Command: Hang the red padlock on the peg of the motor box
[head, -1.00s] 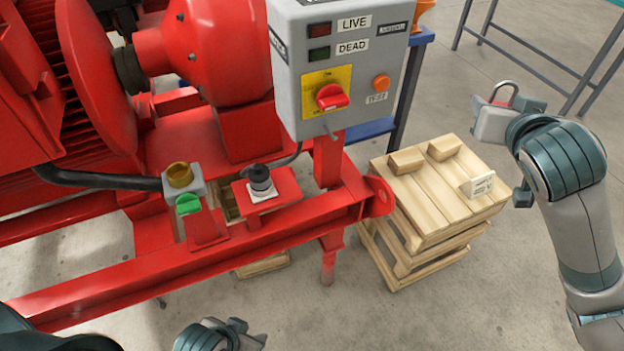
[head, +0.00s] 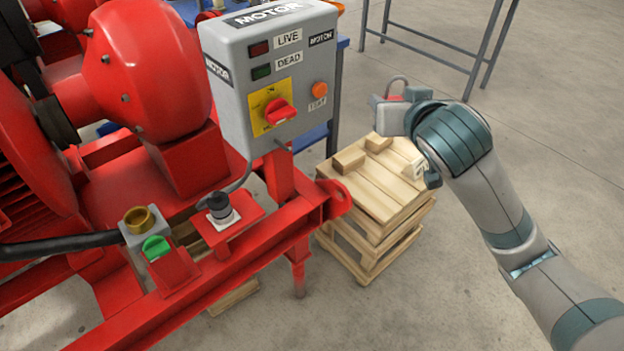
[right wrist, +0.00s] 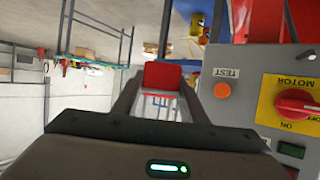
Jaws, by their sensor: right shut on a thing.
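The red padlock (head: 396,98) with its grey shackle is held in my right gripper (head: 393,112), which is shut on it. The gripper hides most of its body. In the right wrist view the padlock (right wrist: 163,76) shows as a red block between the fingers. The grey motor box (head: 226,100) stands left of my right gripper, with a visible gap between them in the head view. A small thin piece at the box's lower front edge may be the peg (head: 282,145); it is too small to be sure. My left gripper is out of view.
The box front carries a red rotary switch (head: 280,112) on a yellow plate and an orange test button (head: 319,89). A wooden pallet stack (head: 372,195) stands below my right gripper. The red skid frame (head: 240,262) fills the left. Open floor lies right.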

